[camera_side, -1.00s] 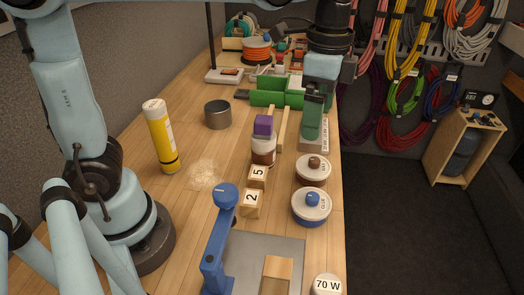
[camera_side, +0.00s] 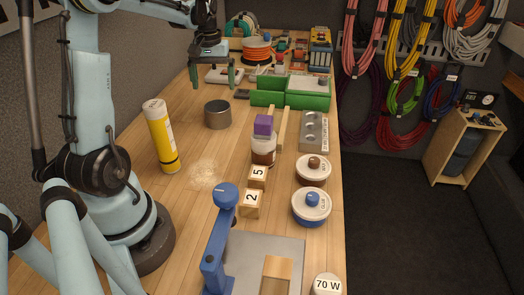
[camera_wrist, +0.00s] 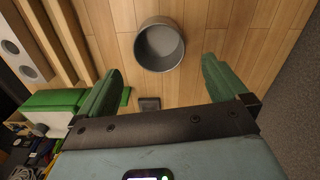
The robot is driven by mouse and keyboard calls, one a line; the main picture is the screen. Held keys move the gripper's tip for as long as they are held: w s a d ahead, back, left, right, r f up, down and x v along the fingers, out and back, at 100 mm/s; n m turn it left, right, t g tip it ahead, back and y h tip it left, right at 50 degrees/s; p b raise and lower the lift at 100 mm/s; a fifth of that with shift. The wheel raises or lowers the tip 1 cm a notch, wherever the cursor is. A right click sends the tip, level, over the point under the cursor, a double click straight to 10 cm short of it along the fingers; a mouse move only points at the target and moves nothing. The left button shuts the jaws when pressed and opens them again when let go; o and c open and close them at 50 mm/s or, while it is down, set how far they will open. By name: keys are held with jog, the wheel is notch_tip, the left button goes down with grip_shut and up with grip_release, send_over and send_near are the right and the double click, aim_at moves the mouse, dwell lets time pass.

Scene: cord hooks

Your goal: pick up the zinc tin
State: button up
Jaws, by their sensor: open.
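The zinc tin (camera_side: 218,115) is a short, dark grey, open-topped cylinder standing upright on the wooden bench. In the wrist view the tin (camera_wrist: 159,46) shows its empty inside, ahead of the gap between my fingers and a little beyond their tips. My gripper (camera_side: 212,86) has green fingers and hangs above the bench, just behind and above the tin in the side view. In the wrist view my gripper (camera_wrist: 157,66) is open with nothing between its fingers.
A yellow tube (camera_side: 161,137) stands left of the tin. A jar with a purple block (camera_side: 264,125) on it stands to the right. Green bins (camera_side: 308,101) sit behind right. A small dark square (camera_wrist: 150,104) lies near the tin. Bench around the tin is clear.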

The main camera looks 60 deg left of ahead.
aim_at(218, 111)
notch_tip(218, 111, down, 6)
jog(key=shift+r, duration=0.25)
jog(key=shift+w+a+f, duration=0.1)
jog(key=shift+w+f, duration=0.05)
jog(key=shift+f, duration=1.2)
jog(key=shift+w+f, duration=0.1)
jog(key=shift+f, duration=1.25)
jog(key=c, duration=0.9)
